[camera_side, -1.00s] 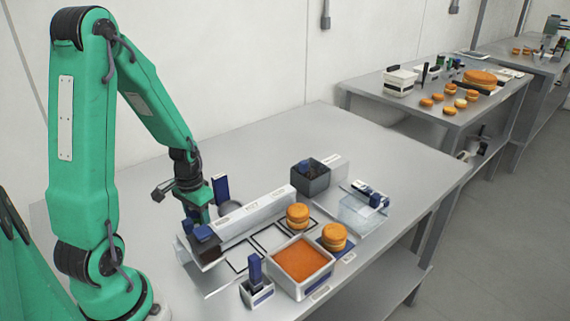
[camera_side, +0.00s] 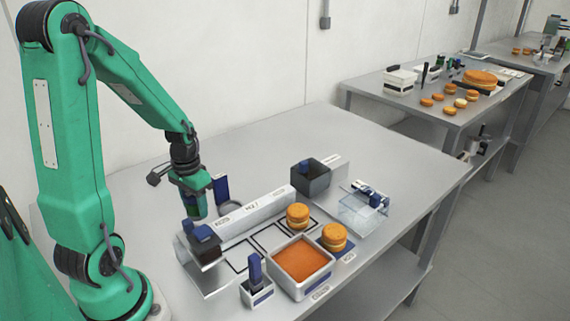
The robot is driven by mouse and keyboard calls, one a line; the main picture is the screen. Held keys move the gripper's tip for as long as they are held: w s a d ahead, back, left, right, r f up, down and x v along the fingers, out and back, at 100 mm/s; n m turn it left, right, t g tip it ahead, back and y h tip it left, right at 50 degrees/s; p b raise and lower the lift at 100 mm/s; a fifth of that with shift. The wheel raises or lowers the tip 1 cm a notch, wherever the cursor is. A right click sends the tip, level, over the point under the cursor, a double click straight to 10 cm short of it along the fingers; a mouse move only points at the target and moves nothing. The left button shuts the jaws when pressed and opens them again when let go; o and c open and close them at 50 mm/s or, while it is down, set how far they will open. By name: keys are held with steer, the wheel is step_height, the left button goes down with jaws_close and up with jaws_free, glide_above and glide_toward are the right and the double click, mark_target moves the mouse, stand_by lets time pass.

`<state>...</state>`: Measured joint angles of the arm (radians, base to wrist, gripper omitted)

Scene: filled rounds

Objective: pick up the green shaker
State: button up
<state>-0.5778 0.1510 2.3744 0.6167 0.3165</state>
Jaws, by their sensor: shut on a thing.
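The green shaker (camera_side: 197,207) shows only in part, as a small green and dark shape below my gripper (camera_side: 190,188). My gripper is shut on it and holds it above the left end of the long white labelled rack (camera_side: 250,213). The fingers and the green arm end hide much of the shaker, and its tilt is hard to tell.
A dark box with a blue-handled tool (camera_side: 203,243) stands just below. A blue upright piece (camera_side: 221,189) is close on the right. Filled rounds (camera_side: 298,216), an orange-filled tub (camera_side: 303,262) and a clear box (camera_side: 360,212) stand further right. The table's back is clear.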

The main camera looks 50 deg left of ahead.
steer(key=shift+r, duration=2.7)
steer(key=shift+w, duration=0.1)
steer(key=shift+w+d+r, duration=0.1)
steer(key=shift+w+d, duration=0.05)
steer(key=shift+w, duration=0.35)
steer(key=w+d+r+m, duration=0.2)
steer(key=w+d+m, duration=0.1)
steer(key=w+d, duration=0.7)
steer(key=w+d+r+m, duration=0.2)
steer(key=w+d, duration=0.9)
steer(key=d, duration=0.6)
steer(key=shift+w+m, duration=0.25)
steer(key=shift+m, duration=0.25)
steer(key=shift+f, duration=0.15)
steer(key=shift+f, duration=2.45)
